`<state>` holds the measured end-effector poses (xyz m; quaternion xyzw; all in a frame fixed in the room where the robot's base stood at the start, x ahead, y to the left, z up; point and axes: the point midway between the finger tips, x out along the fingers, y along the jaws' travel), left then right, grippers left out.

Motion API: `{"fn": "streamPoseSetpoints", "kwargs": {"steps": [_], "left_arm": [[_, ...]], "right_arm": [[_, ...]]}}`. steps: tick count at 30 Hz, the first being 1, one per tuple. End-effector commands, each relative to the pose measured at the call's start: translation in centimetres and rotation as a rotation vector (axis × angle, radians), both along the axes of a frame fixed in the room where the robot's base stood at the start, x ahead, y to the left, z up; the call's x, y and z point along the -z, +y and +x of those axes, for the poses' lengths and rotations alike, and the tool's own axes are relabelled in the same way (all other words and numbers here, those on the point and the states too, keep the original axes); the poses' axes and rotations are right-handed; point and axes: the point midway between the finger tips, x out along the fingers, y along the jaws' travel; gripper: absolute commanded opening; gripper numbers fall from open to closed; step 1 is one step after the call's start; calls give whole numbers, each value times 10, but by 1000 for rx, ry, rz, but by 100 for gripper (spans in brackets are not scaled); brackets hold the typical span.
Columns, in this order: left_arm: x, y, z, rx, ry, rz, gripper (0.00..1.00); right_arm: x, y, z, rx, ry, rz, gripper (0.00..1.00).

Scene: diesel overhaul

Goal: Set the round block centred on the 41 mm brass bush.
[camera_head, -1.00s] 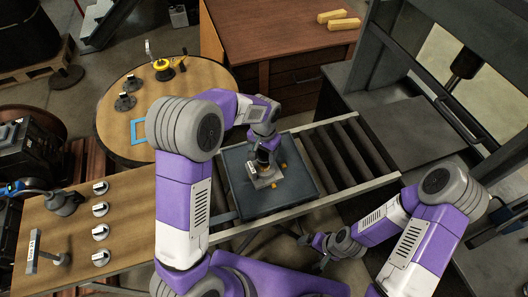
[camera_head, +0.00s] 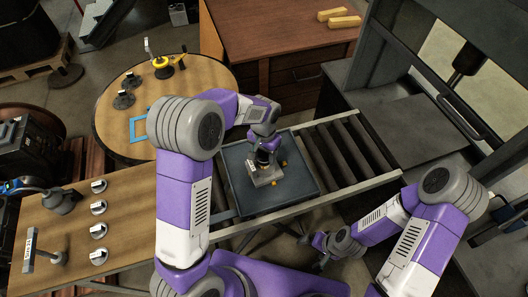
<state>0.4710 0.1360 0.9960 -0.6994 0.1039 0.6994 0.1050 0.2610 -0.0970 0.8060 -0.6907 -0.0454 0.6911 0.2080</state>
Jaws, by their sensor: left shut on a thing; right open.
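My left gripper (camera_head: 264,160) points down over a grey metal part (camera_head: 266,178) on the dark square tray (camera_head: 243,207). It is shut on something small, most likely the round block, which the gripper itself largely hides. I cannot make out the brass bush; it may be under the gripper in the grey part. Whether the held thing touches the part below cannot be told. My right gripper (camera_head: 320,250) is open and empty, low down to the right of the tray, well away from it.
The tray rests on a roller conveyor (camera_head: 345,160). A grey press (camera_head: 430,110) stands at the right. A round table (camera_head: 190,90) and a wooden bench (camera_head: 65,225) with several small round-based parts are at the left. A brown cabinet (camera_head: 285,30) stands behind.

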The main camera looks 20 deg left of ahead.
Motion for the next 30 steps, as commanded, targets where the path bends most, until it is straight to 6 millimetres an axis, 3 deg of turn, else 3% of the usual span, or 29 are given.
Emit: {"fn": "streamPoseSetpoints", "kwargs": {"steps": [30], "left_arm": [[6, 0, 1, 0, -4, -1, 29]], "right_arm": [[5, 0, 0, 0, 0, 0, 92]]}}
